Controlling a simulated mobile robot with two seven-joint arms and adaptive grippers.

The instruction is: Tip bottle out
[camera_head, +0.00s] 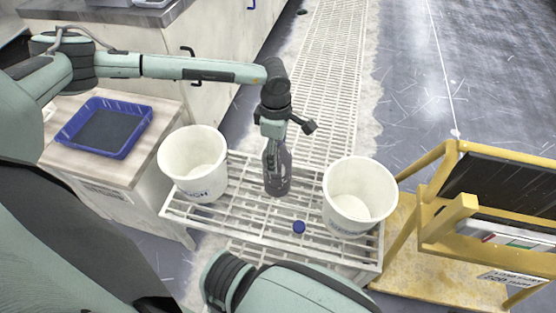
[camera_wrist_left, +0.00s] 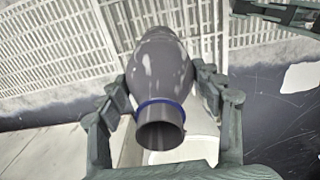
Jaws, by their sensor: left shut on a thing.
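A grey bottle (camera_head: 276,178) stands about upright between two white buckets in the head view, above or on the slatted rack; whether its base touches is unclear. My left gripper (camera_head: 274,140) is shut on its upper part from above. In the left wrist view the gripper's fingers (camera_wrist_left: 166,85) flank the bottle (camera_wrist_left: 162,62), whose open mouth with a blue ring faces the camera. A loose blue cap (camera_head: 299,227) lies on the rack. My right gripper is out of view; only part of that arm shows at the bottom.
The left bucket (camera_head: 178,158) and right bucket (camera_head: 338,208) look empty and stand on the white rack (camera_head: 262,236). A blue tray (camera_head: 78,122) sits on a cabinet at left. A yellow cart (camera_head: 410,240) stands at right. Floor beyond the rack is open.

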